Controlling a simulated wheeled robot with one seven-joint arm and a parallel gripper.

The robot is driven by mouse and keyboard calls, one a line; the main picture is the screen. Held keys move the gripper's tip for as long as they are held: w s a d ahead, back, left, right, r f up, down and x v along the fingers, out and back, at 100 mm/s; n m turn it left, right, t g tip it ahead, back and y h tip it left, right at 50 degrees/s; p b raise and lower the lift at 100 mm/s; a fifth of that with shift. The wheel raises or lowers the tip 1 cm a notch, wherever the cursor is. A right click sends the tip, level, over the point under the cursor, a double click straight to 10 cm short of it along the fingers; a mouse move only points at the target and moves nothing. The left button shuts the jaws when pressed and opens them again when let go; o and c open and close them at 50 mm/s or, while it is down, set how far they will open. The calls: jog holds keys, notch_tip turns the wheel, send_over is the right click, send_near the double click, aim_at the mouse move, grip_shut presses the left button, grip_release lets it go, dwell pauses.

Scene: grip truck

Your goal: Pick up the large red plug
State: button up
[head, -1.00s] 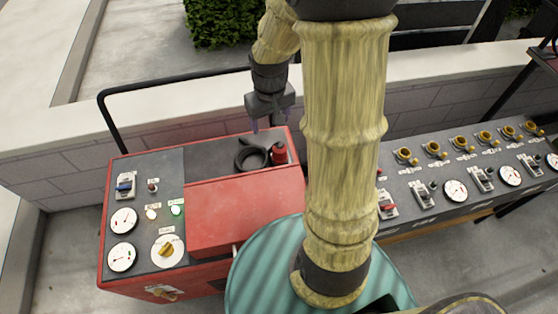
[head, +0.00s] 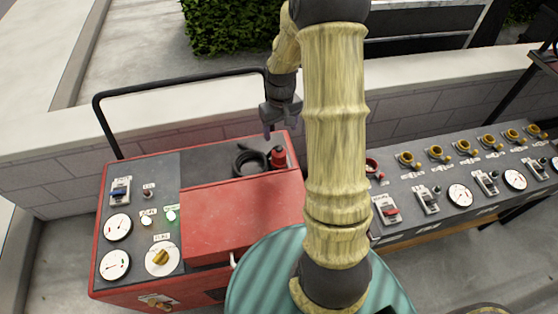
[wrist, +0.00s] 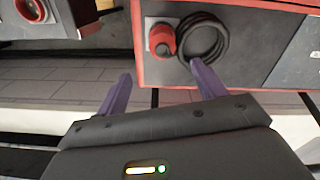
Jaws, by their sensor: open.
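The large red plug (head: 278,157) stands on the dark top of the red generator box, at its back right, beside a coiled black cable. In the wrist view the red plug (wrist: 162,38) lies beyond the fingertips, roughly between them sideways, with the coil to its right. My gripper (head: 278,132) is above and a little behind the plug in the head view. Its two purple fingers are spread and empty in the wrist view (wrist: 160,72), apart from the plug.
The coiled black cable (head: 250,160) lies left of the plug. The red box (head: 240,215) has a raised lid in front and a black rail (head: 180,82) behind. A grey control panel (head: 455,190) stands to the right, and a low wall (head: 50,165) runs behind.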

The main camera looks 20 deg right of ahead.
aim_at(280, 147)
notch_tip(280, 147, down, 8)
jog(key=shift+f, duration=0.1)
dwell(0.4)
jog(key=shift+a+f+p, duration=0.2)
jog(key=shift+f+p, duration=0.2)
jog(key=shift+f, duration=2.2)
jog(key=c, duration=1.2)
